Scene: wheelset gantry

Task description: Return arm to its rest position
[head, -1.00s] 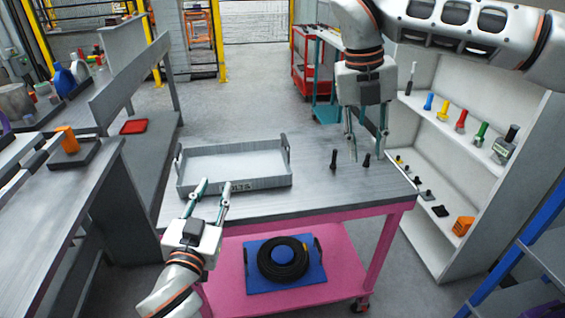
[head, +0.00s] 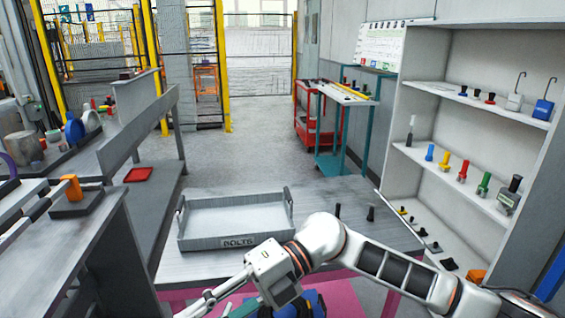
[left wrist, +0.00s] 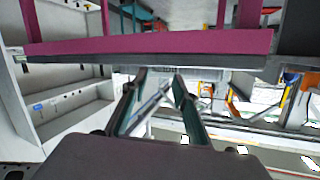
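My right arm comes in from the lower right of the head view and bends across the table's near edge. Its gripper (head: 212,302) points down to the lower left and runs to the picture's edge; its opening cannot be made out. My left gripper (left wrist: 160,74) shows clearly in the left wrist view, its two teal-lined fingers apart. A pale diagonal bar shows between or beyond them; nothing is clearly gripped.
A grey bolts tray (head: 235,238) and two dark bolts (head: 370,213) stand on the table. A white shelf unit (head: 440,95) with coloured tools is at the right. A workbench (head: 75,235) is at the left. Open floor (head: 255,140) lies behind the table.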

